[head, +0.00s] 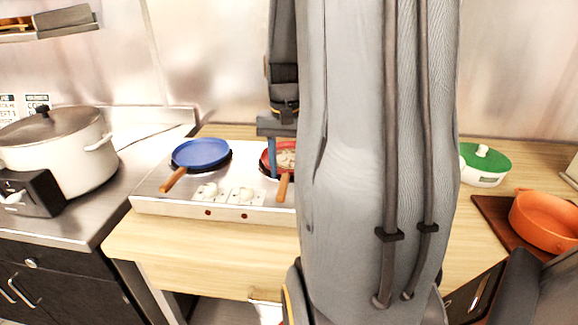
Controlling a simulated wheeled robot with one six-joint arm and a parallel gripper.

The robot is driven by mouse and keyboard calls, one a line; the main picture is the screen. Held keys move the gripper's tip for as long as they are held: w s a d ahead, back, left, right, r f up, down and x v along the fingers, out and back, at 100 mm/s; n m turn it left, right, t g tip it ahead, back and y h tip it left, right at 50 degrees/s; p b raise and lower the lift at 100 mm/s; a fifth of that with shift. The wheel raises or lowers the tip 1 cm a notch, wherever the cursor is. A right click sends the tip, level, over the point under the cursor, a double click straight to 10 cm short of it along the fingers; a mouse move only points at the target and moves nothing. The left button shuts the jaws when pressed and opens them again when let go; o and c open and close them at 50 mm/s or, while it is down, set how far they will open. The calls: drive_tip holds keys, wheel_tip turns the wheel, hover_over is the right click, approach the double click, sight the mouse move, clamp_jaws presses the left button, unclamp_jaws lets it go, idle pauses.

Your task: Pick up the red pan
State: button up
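The red pan (284,187) sits on the right burner of a steel two-burner hob. Its wooden handle points toward the front, and its right side is hidden behind my arm. Inside the pan is a pale, mottled area, too small to make out. My gripper (275,172) is above and at the pan, pointing down. One blue finger shows in front of the pan's left part; I cannot tell whether it touches the pan. The other finger is not clearly visible, so the opening cannot be judged.
A blue pan (201,153) sits on the left burner of the hob (160,205). A large lidded pot (75,150) stands at left. At right are a green-lidded dish (484,164) and an orange pan (545,218) on a dark board. The wooden counter's front (200,250) is clear.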

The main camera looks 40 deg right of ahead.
drive_tip(key=shift+c, duration=0.4)
clamp_jaws()
